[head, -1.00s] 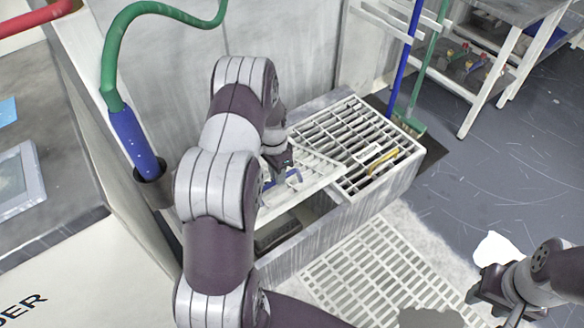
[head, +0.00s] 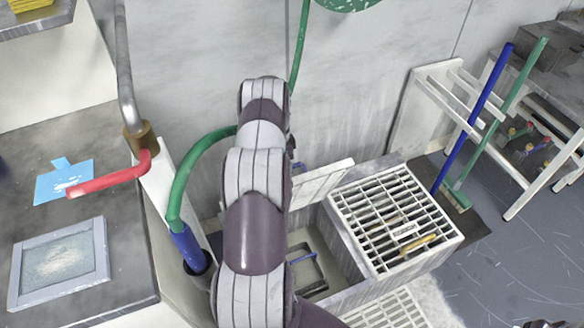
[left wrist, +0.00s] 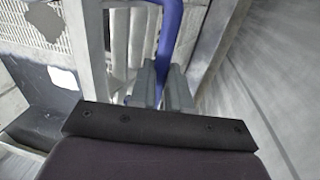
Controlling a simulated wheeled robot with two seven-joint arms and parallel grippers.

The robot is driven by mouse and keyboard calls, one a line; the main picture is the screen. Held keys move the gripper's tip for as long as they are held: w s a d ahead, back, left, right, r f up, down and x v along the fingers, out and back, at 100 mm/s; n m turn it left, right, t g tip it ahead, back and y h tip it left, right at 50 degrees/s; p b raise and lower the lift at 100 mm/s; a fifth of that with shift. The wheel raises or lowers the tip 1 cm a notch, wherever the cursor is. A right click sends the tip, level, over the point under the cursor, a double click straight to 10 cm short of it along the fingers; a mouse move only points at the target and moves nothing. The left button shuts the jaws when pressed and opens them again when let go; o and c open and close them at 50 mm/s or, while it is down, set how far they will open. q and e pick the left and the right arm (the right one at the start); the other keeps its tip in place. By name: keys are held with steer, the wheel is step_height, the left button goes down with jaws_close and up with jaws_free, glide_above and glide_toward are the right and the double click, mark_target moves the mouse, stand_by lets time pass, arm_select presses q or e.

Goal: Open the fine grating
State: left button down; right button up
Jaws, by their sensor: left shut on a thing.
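The fine grating (head: 326,182) is a pale slatted panel on the left part of the trough. It stands tilted up steeply, its left part hidden behind my left arm. Its blue handle (left wrist: 170,35) runs between the fingers of my left gripper (left wrist: 162,88) in the left wrist view. The gripper is shut on the handle. In the head view my arm hides the gripper, and only a bit of blue shows beside it. Below the raised grating the trough's left part (head: 340,262) lies open, with a dark frame with a blue edge inside.
A blue pole (head: 475,115) and a green broom (head: 497,112) lean behind on the right. A green hose (head: 190,165) hangs left of my arm. The wall is close behind.

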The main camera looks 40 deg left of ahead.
arm_select(q)
steer(key=shift+w+a+f+p, duration=0.15)
steer(key=shift+a+p, duration=0.15)
steer(key=shift+a, duration=0.25)
arm_select(e)
steer(key=shift+w+d+r, duration=0.1)
steer(key=shift+w+r, duration=0.15)
steer(key=shift+r, duration=0.3)
